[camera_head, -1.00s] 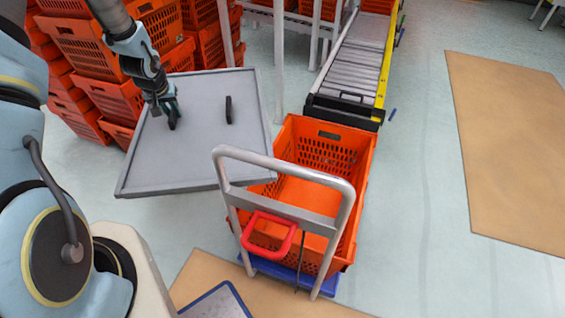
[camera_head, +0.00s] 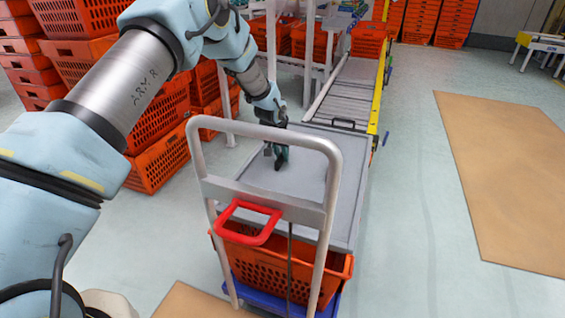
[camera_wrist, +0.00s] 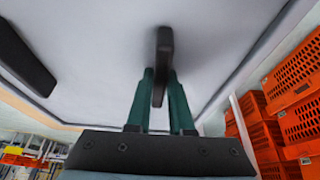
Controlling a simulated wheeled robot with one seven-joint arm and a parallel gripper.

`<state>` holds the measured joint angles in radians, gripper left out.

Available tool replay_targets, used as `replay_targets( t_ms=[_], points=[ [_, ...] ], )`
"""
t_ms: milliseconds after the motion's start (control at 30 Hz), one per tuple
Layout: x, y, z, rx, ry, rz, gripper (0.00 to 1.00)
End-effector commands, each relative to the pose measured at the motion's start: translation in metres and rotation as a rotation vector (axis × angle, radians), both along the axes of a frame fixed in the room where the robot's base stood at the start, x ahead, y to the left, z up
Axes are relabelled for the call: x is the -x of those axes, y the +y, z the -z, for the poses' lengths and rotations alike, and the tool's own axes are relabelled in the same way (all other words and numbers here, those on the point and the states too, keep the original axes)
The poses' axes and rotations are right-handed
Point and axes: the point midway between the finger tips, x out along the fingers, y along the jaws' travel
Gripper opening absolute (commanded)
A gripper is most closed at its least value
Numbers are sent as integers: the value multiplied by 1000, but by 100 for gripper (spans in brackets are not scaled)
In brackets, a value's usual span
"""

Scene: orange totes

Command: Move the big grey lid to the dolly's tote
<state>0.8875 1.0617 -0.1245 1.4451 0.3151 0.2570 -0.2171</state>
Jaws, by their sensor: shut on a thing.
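The big grey lid (camera_head: 305,168) is a flat panel with a raised rim and two dark handles. It lies over the dolly's orange tote (camera_head: 268,268), covering much of its opening; whether it rests on the rim or hovers is unclear. My gripper (camera_head: 280,162) is shut on one dark handle (camera_wrist: 163,45) of the lid. In the wrist view the green fingers of my gripper (camera_wrist: 160,88) clasp that handle; the other handle (camera_wrist: 24,55) is at the left. The dolly's push bar (camera_head: 265,131) with a red grip (camera_head: 245,221) stands in front of the lid.
Stacked orange totes (camera_head: 160,145) stand at the left. A roller conveyor (camera_head: 348,88) with a yellow side lies behind the dolly. A brown mat (camera_head: 510,180) lies on the right; the floor between it and the dolly is clear.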

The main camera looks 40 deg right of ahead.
Motion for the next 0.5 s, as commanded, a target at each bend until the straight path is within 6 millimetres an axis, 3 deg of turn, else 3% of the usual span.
replay_targets(
  t_ms=[500],
  points=[
    [0, -1, 25, 2, -1, -1, 0]
  ],
)
